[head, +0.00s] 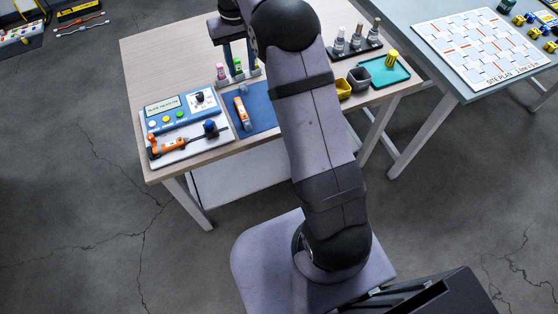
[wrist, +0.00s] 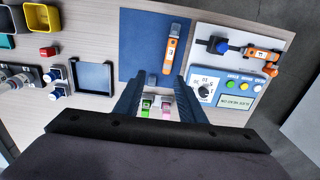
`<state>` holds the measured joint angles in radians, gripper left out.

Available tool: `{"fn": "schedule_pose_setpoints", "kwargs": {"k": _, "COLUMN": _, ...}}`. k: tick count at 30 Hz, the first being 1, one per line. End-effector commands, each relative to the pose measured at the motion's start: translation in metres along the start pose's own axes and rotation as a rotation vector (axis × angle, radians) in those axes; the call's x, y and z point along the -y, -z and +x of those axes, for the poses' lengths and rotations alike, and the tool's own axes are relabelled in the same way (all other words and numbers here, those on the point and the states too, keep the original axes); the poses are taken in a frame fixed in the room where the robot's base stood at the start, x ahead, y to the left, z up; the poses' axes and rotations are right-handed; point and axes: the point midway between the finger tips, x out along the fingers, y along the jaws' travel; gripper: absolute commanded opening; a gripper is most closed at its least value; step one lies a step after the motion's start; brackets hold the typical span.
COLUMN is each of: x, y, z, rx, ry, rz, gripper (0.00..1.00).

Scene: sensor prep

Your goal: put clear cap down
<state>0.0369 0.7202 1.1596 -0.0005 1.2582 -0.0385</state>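My gripper (head: 238,50) is over the back left of the wooden table, above the small bottle rack. In the wrist view my gripper (wrist: 159,80) has its two dark fingers wide apart, and I see nothing pressed between them. A small blue-grey piece (wrist: 152,79) shows at the edge of the blue mat (wrist: 140,38), between the fingertips in the picture; it may be the clear cap, but I cannot tell. A green-topped bottle (head: 238,66) and a pink-topped bottle (head: 221,72) stand below my gripper. An orange sensor (wrist: 170,50) lies on the mat.
A control panel (head: 180,108) and an orange tool (head: 167,146) are at the left. A teal tray (head: 384,72) with a yellow cylinder (head: 391,57), a yellow bin (head: 343,88) and a dark bottle rack (head: 355,50) are right of my arm. My arm hides the table's middle.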

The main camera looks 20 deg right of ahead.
Motion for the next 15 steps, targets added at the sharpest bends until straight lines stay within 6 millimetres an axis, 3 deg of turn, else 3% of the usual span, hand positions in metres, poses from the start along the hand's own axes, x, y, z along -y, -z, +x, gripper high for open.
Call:
{"fn": "schedule_pose_setpoints", "kwargs": {"k": 8, "x": 0.009, "y": -0.088, "z": -0.003, "rx": 0.0, "ry": 0.0, "rz": -0.002, "gripper": 0.36}}
{"fn": "schedule_pose_setpoints", "kwargs": {"k": 15, "x": 0.015, "y": -0.181, "z": 0.011, "rx": -0.001, "ry": 0.0, "rz": -0.003, "gripper": 0.36}}
